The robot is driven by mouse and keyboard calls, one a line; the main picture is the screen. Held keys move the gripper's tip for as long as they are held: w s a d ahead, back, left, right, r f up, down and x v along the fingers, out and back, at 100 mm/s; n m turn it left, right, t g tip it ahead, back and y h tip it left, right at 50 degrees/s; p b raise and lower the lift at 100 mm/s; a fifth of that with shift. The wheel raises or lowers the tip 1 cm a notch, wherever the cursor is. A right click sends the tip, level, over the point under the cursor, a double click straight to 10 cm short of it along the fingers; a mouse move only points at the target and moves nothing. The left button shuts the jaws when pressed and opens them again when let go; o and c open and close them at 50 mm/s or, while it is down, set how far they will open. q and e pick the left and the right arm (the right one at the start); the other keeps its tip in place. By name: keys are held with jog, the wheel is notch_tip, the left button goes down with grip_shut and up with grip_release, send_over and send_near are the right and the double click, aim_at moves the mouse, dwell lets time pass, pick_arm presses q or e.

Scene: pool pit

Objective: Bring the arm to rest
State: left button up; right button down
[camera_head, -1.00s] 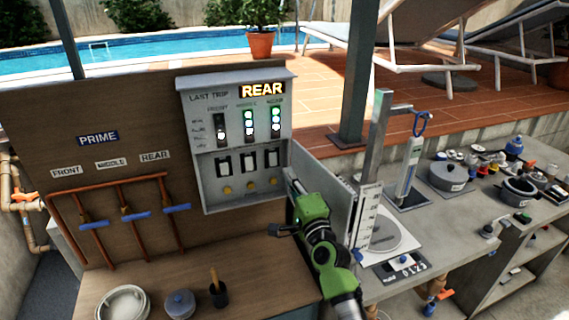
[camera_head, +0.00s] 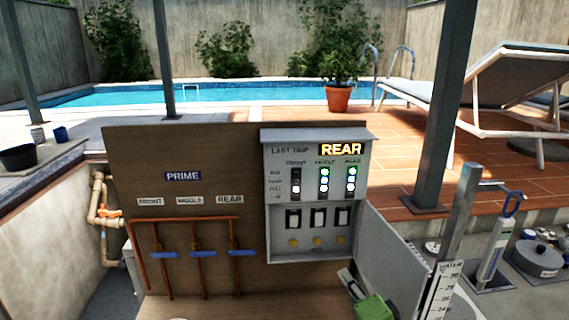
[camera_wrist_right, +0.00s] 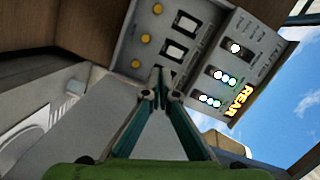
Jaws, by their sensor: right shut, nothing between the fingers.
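My right gripper (camera_head: 346,277) shows at the bottom of the head view, just below and right of the grey control box (camera_head: 268,205). In the right wrist view its two fingers (camera_wrist_right: 160,82) meet at the tips, shut with nothing between them. The fingers point toward the box, whose switches, yellow buttons and lit "REAR" sign (camera_wrist_right: 238,103) show beyond them. The green part of my right arm (camera_head: 374,308) is cut off by the lower picture edge. My left gripper is in neither view.
The box's open door (camera_head: 395,262) stands right of my right gripper, close to it. Copper pipes with blue valve handles (camera_head: 203,254) run on the wooden board to the left. A ruled post (camera_head: 440,292) and a grey pot (camera_head: 538,258) are at right.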

jog(key=s+a+f+n+g, duration=0.3)
jog(key=s+f+n+g, duration=0.45)
jog(key=s+f, duration=0.65)
jog(key=s+d+f+n+g+h, duration=0.1)
jog(key=s+d+n+g+h, duration=0.15)
jog(key=s, duration=0.95)
jog(key=s+d+f+n+g+h, duration=0.1)
jog(key=s+d+f+n+g, duration=0.2)
jog(key=s, duration=0.8)
notch_tip(320, 180, down, 32)
jog(key=s+g+b, duration=0.2)
jog(key=b, duration=0.4)
jog(key=s+d+f+b, duration=0.1)
jog(key=s+f+b, duration=0.1)
jog(key=s+f, duration=0.6)
jog(key=s+d+f+n+b, duration=0.1)
jog(key=s+d+f+b, duration=0.1)
jog(key=s+f, duration=0.7)
notch_tip(320, 180, down, 4)
jog(key=shift+r+g+b, duration=0.1)
jog(key=shift+g+b, duration=0.3)
jog(key=shift+b, duration=0.2)
